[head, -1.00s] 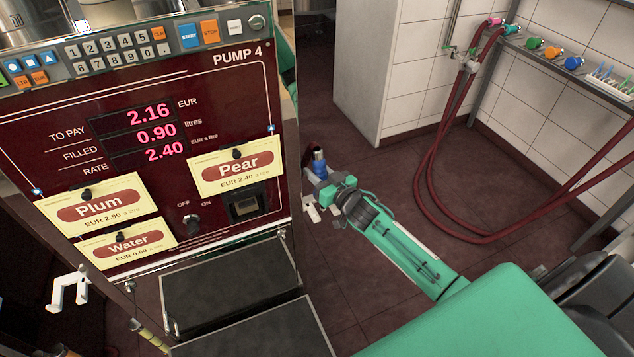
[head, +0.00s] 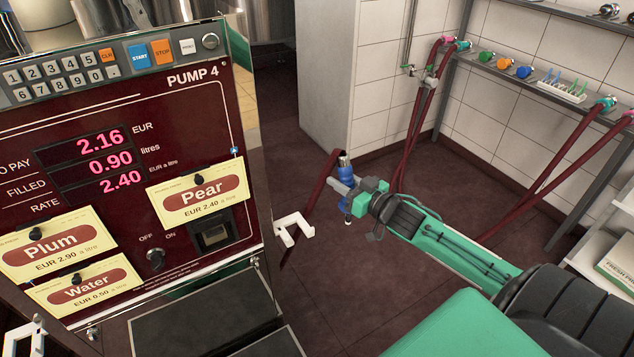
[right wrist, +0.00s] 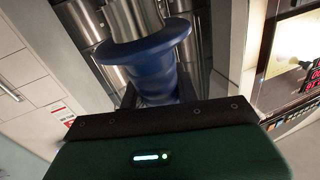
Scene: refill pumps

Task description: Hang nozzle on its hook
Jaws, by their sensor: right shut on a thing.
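A blue nozzle (head: 346,180) with a dark red hose is held in my right gripper (head: 352,190), to the right of the pump. In the right wrist view the nozzle (right wrist: 150,60) rises as a blue flanged body beyond the gripper's dark edge; the fingers are mostly hidden. A white hook (head: 293,230) sticks out from the right side of the pump (head: 150,150), left of and a little below the nozzle, with a gap between them. Another white hook (head: 22,340) shows at the lower left. My left gripper is not in view.
The pump's black shelf (head: 205,318) juts out below its front panel. At the back right, more hoses and coloured nozzles line a wall rack (head: 545,75). Tiled floor (head: 330,290) lies open between pump and arm.

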